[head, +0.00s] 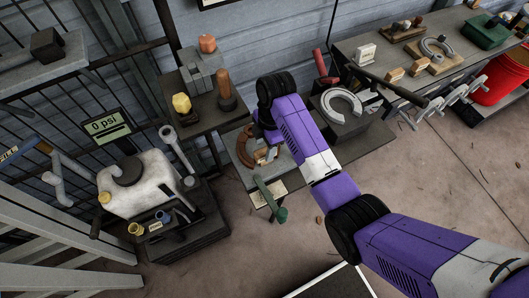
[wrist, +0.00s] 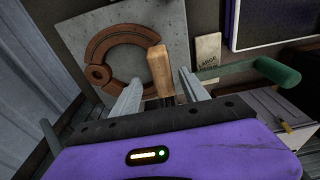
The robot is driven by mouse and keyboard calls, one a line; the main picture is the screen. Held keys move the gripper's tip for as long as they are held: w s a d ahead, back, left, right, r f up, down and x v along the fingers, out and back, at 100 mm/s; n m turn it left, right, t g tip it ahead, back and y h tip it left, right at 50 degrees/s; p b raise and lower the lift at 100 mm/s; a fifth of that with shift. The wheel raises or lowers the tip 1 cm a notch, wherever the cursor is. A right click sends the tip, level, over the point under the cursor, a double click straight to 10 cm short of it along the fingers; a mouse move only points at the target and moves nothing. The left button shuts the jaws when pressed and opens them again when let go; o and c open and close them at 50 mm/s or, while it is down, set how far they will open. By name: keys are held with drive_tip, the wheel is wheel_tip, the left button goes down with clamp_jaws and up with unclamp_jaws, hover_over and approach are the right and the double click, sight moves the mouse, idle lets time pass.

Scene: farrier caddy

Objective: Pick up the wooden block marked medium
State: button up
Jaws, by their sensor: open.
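My gripper (wrist: 160,78) is open in the wrist view, its two grey fingers apart. An upright tan wooden piece (wrist: 159,68) with a darker lower part shows in the gap between them; I cannot tell whether it touches either finger, and I see no mark on it. A pale card (wrist: 207,50) reading "LARGE" is to its right. No block with a readable "medium" mark shows. In the head view my arm covers most of the gripper, over the low stand (head: 238,172). Small wooden blocks (head: 395,74) lie on the right bench, their marks unreadable.
A brown horseshoe shape (wrist: 112,50) is on a grey plate (wrist: 172,22) behind the fingers. A green-handled tool (wrist: 278,71) lies to the right. In the head view, a white tank (head: 140,190) stands left, and a red bucket (head: 500,80) far right. The floor in front is mostly clear.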

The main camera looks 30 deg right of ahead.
wheel_tip(320, 180, down, 5)
drive_tip(key=shift+s+a, duration=0.15)
drive_tip(key=shift+c, duration=0.2)
clamp_jaws()
